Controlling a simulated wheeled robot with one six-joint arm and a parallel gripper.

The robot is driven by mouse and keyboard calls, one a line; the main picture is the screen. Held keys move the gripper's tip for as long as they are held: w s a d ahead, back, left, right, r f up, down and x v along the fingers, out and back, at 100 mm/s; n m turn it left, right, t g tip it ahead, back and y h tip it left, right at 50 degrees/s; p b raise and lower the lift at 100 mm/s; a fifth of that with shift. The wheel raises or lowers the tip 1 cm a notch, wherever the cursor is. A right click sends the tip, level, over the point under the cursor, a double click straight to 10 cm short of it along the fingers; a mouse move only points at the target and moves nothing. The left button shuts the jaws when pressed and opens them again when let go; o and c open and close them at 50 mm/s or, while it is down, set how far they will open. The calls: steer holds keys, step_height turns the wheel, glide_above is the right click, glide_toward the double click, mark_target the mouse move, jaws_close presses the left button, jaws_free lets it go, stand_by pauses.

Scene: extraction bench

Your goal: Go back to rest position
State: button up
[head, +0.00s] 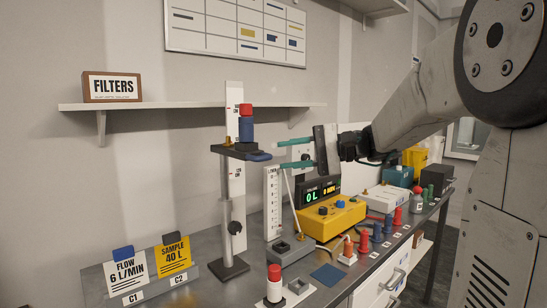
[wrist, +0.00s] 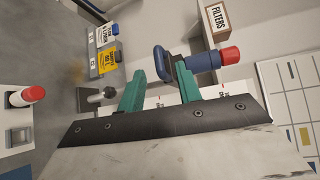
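My gripper (head: 279,154) has two green fingers, spread apart with nothing between them. It points left in the head view, in front of the upright stand and just right of its holder. The holder (head: 235,152) is a dark arm with a blue end, and it carries a blue cartridge with a red cap (head: 246,125). In the wrist view, my gripper (wrist: 159,70) shows its open fingers, with the holder's blue loop (wrist: 161,62) and the red-capped cartridge (wrist: 207,61) beyond them. The exact gap between fingertips and holder is hard to tell.
A white scale (head: 272,200) and a yellow meter (head: 331,217) stand below my gripper. Red and blue pieces (head: 376,232) line the bench's front. Sample cards (head: 174,260) stand at the left. A shelf (head: 170,106) with a FILTERS box (head: 113,87) is on the wall.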

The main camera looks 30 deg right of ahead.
steer(key=shift+v, duration=0.85)
steer(key=s+a+f+g+h, duration=0.2)
steer(key=s+f+g+h, duration=0.1)
steer(key=s+f, duration=0.3)
steer(key=s+a+f+g+h, duration=0.2)
steer(key=s+a+f, duration=0.1)
steer(key=f, duration=0.4)
steer(key=s+a+f+n+g+h, duration=0.1)
steer(key=s+a+f+n+h, duration=0.1)
steer(key=s, duration=0.6)
steer(key=s+a+f+n+g+h, duration=0.1)
steer(key=s+a+f+n+h, duration=0.1)
steer(key=s+f+n+h, duration=0.3)
steer(key=shift+s+a+n+h, duration=0.15)
steer(key=shift+s+n+h, duration=0.25)
steer(key=shift+s+h, duration=1)
